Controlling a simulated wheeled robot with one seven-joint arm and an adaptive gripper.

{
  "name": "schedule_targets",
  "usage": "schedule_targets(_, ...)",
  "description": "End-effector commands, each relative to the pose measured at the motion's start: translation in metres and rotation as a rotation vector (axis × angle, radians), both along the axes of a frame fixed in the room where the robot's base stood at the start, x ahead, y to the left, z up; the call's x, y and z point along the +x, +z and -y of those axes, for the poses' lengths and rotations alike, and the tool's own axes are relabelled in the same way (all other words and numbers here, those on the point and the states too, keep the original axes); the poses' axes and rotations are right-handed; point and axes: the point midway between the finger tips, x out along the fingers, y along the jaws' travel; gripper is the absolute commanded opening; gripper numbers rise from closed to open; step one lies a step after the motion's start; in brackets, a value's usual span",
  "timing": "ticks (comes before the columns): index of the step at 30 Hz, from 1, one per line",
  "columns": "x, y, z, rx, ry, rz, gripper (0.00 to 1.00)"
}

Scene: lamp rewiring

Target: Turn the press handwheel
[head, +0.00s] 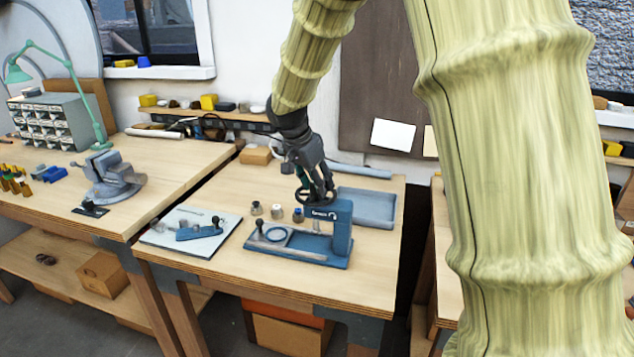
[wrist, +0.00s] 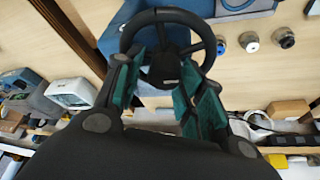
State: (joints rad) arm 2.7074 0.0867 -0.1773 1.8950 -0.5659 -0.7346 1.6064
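In the wrist view, the handwheel (wrist: 170,14) is a black ring with spokes and a dark hub. My gripper (head: 318,190) is right at the wheel, coming down from above. In the wrist view, the green-padded fingers of my gripper (wrist: 163,78) are apart, one on each side of the hub. I cannot tell whether they touch the wheel. My gripper and wrist hide part of the wheel in the head view.
Several small knobs and sockets (head: 277,211) stand left of the press column. A white board (head: 168,241) with blue parts lies to the left. A grey-blue tray (head: 382,214) lies behind on the right. A small cardboard box (head: 256,155) sits at the back.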

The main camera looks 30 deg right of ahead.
Motion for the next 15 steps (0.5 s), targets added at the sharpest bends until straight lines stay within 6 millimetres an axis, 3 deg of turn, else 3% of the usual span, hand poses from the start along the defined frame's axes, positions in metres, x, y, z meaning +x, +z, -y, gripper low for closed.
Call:
schedule_targets(12, 0.0007, -0.0074, 0.0014, 0.001, 0.002, -0.001, 0.39)
schedule_targets(15, 0.0009, -0.0074, 0.0012, 0.001, 0.002, -0.001, 0.23)
